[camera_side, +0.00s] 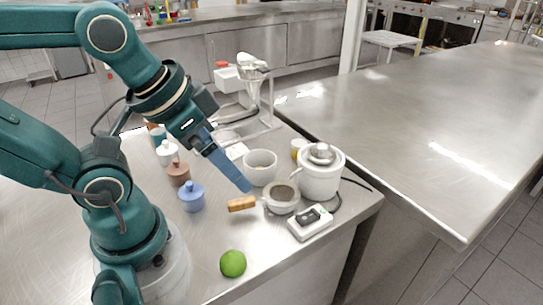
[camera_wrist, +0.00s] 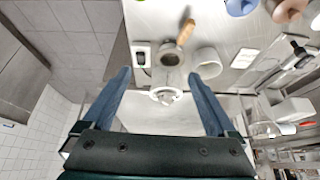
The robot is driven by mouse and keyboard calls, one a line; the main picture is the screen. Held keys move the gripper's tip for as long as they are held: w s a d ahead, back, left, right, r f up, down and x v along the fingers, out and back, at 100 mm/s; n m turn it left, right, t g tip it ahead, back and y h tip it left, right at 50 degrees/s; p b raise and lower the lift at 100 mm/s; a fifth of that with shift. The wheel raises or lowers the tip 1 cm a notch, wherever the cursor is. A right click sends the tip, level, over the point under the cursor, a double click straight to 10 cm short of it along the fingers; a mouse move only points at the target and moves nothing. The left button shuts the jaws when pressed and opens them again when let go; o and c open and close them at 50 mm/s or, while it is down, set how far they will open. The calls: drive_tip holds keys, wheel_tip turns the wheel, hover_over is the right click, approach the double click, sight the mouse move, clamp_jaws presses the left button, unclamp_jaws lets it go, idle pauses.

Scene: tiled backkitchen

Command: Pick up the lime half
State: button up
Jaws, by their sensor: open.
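The lime half (camera_side: 233,263) is a green rounded thing near the front edge of the steel worktop in the side view. Its rounded skin shows; no cut face is visible. The wrist view shows at most a trace of green at its top edge. My gripper (camera_side: 246,188) hangs in the air, up and behind the lime in the side view, well apart from it. In the wrist view my gripper (camera_wrist: 158,74) has its two blue fingers spread wide, with nothing held between them.
A strainer with a wooden handle (camera_side: 241,204), a bowl (camera_side: 260,172), a white juicer-like appliance (camera_side: 319,181) and a white block with a dark top (camera_side: 310,225) stand near my fingers. A blue jar (camera_side: 192,200) and brown jar (camera_side: 179,174) stand left. Worktop around the lime is clear.

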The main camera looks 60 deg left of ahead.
drive_tip(key=m+g, duration=0.1)
drive_tip(key=m+g+y, duration=0.2)
drive_tip(key=m+g, duration=0.4)
drive_tip(key=g, duration=0.2)
hover_over(237, 256)
drive_tip(key=w+d, duration=0.1)
drive_tip(key=w, duration=0.1)
wheel_tip(237, 256, down, 11)
drive_tip(key=shift+d+r, duration=0.1)
drive_tip(key=shift+s+f+y, duration=0.3)
drive_tip(key=shift+s+f, duration=0.05)
drive_tip(key=shift+f, duration=0.2)
drive_tip(key=shift+x, duration=2)
drive_tip(key=c, duration=1.2)
